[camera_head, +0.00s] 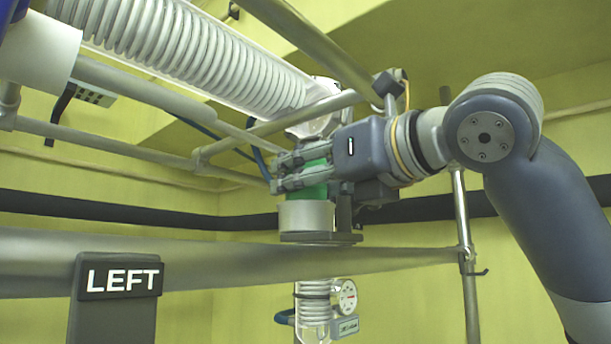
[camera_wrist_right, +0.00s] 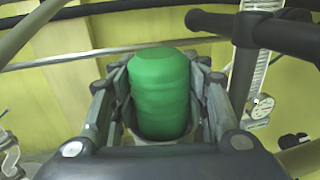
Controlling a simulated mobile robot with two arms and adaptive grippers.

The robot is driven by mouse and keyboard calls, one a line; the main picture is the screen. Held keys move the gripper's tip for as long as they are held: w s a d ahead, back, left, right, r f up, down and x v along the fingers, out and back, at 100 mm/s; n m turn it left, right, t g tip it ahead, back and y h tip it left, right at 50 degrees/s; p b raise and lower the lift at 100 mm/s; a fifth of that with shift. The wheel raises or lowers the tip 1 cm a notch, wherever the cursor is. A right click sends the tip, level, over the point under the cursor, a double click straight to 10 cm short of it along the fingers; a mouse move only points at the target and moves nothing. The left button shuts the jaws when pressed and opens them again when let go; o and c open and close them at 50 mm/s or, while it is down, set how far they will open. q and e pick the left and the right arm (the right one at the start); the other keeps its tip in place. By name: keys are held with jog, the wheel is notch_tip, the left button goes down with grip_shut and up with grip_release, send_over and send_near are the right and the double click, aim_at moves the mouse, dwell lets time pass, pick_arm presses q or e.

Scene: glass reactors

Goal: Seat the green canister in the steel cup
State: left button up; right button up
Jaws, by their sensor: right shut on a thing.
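The green canister (camera_head: 314,186) is between the fingers of my right gripper (camera_head: 300,172), which is shut on it. In the right wrist view the canister (camera_wrist_right: 160,92) stands between both fingers of the gripper (camera_wrist_right: 160,105). The steel cup (camera_head: 306,216) is directly below the canister in the head view, on a dark flat support (camera_head: 321,238). The canister's lower end meets the cup's rim in the picture; I cannot tell how deep it sits. A rim of the cup shows around the canister's base in the right wrist view. My left gripper is not in view.
A large glass tube with a coil (camera_head: 200,50) slopes down from the upper left. Metal pipes (camera_head: 110,85) cross around the gripper. A horizontal beam (camera_head: 220,262) with a LEFT sign (camera_head: 122,278) runs in front. A gauge (camera_head: 347,297) hangs below the cup, beside a glass tube (camera_head: 312,305).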

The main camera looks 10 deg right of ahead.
jog(key=shift+f, duration=0.3)
dwell(0.5)
jog(key=o, duration=1.1)
jog(key=shift+o, duration=0.7)
jog(key=shift+s, duration=0.1)
jog(key=shift+v, duration=3.45)
jog(key=shift+s+d, duration=0.1)
